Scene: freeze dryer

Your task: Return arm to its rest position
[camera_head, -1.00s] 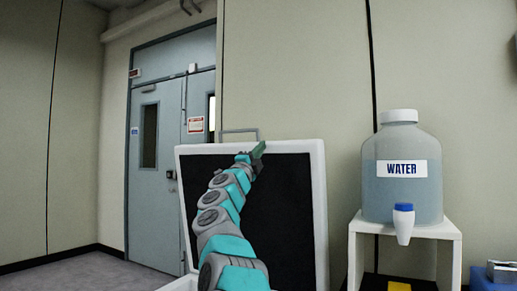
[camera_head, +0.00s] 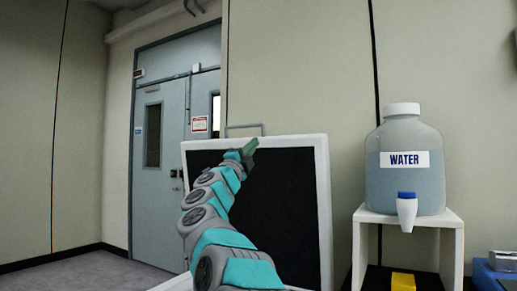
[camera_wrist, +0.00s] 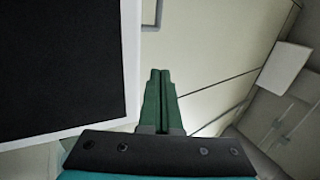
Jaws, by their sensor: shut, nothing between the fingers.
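My arm, grey and teal, rises from the bottom of the head view. My gripper (camera_head: 251,147) is at its end, in front of the upper part of an open white lid with a black inner face (camera_head: 290,215). In the wrist view my gripper (camera_wrist: 160,75) shows two green fingers pressed together with nothing between them. The lid's black face (camera_wrist: 60,60) and white border fill the left of that view. The fingertips point past the lid's edge toward the pale wall. I cannot tell how far the gripper is from the lid.
A water jug (camera_head: 404,175) with a blue-topped spout stands on a white stand (camera_head: 440,219) at the right. A yellow object (camera_head: 403,282) lies under it, and a blue box (camera_head: 494,277) is at the far right. A grey door (camera_head: 160,185) is behind at the left.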

